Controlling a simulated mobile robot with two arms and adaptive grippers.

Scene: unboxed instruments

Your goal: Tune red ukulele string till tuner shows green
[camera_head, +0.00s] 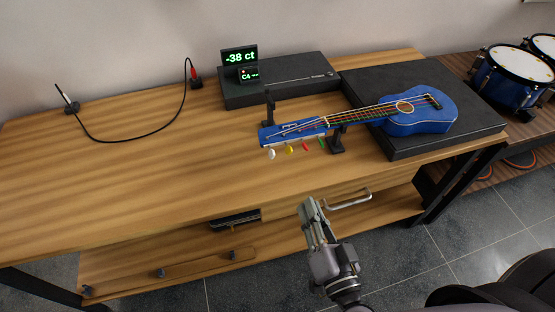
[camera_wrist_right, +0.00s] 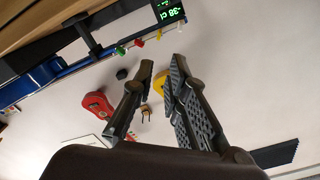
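A blue ukulele (camera_head: 425,113) lies on a black case with its neck pointing left, headstock (camera_head: 290,131) by black stands. White (camera_head: 271,154), yellow (camera_head: 290,149), red (camera_head: 306,145) and green (camera_head: 321,141) pegs stick out of the headstock's front edge. In the right wrist view the red peg (camera_wrist_right: 139,43) shows beyond the fingertips. The tuner (camera_head: 239,57) reads -38 ct in green, with C4 on a small screen below. My right gripper (camera_head: 308,203) is open and empty, in front of the table and apart from the pegs. My left gripper is out of view.
A flat black box (camera_head: 290,83) lies behind the headstock. A black cable (camera_head: 135,140) loops across the left of the wooden table (camera_head: 130,180). Blue drums (camera_head: 515,70) stand at the right. Red (camera_wrist_right: 98,104) and yellow (camera_wrist_right: 160,83) instruments show in the wrist view.

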